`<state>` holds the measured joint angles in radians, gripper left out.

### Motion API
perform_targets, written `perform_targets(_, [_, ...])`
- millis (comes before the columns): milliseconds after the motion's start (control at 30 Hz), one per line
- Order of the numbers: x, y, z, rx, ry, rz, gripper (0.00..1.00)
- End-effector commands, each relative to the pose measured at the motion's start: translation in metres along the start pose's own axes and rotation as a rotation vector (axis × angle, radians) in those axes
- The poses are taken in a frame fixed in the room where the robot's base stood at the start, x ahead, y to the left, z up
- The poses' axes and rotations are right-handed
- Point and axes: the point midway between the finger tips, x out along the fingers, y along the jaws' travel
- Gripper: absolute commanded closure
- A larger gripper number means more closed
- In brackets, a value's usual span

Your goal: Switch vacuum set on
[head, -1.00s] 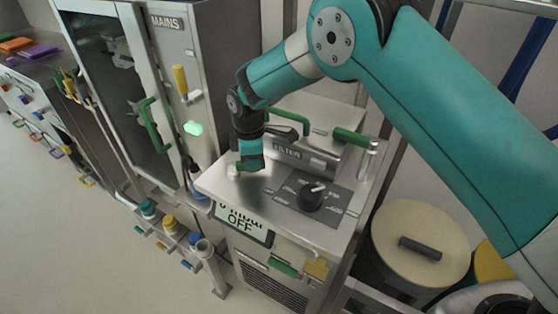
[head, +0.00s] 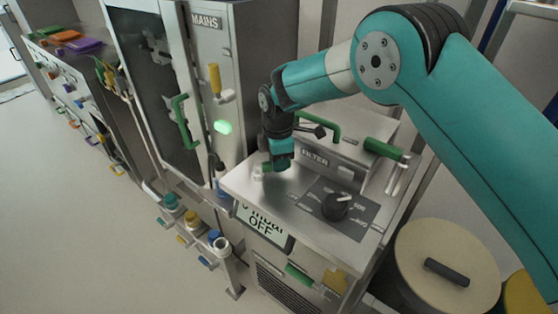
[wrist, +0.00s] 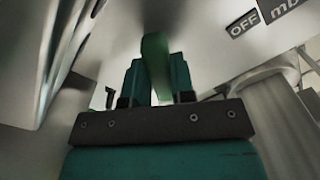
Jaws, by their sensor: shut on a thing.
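The vacuum set is a steel cabinet (head: 290,205) with a display (head: 262,226) on its front edge that reads OFF. A black dial (head: 336,206) sits on a grey scale plate on its top. My gripper (head: 281,163) is low over the left part of this top, beside a small pale block (head: 260,171). In the wrist view, my gripper (wrist: 157,78) is shut on a green piece (wrist: 155,52) standing between its two teal fingers. That piece is hidden in the head view.
The FILTER box (head: 345,150) with green handles stands behind the dial. A tall MAINS cabinet (head: 205,60) with a lit green lamp (head: 223,127) is close on the left. Capped pipes (head: 195,228) stand low at front left. A lidded drum (head: 445,265) is at right.

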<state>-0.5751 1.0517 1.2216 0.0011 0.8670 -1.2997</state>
Motion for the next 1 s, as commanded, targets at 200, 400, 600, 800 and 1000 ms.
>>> perform_targets(200, [0.0, -0.001, 0.001, 0.0, -0.001, -0.005, 0.51])
perform_targets(400, [0.0, -0.001, 0.0, 0.0, 0.0, -0.003, 0.51])
perform_targets(600, [-0.017, 0.0, -0.001, 0.0, 0.001, 0.001, 0.51])
perform_targets(800, [-0.063, 0.0, -0.001, 0.0, 0.001, 0.003, 0.51])
perform_targets(1000, [-0.115, 0.0, -0.001, 0.0, 0.001, 0.002, 0.51])
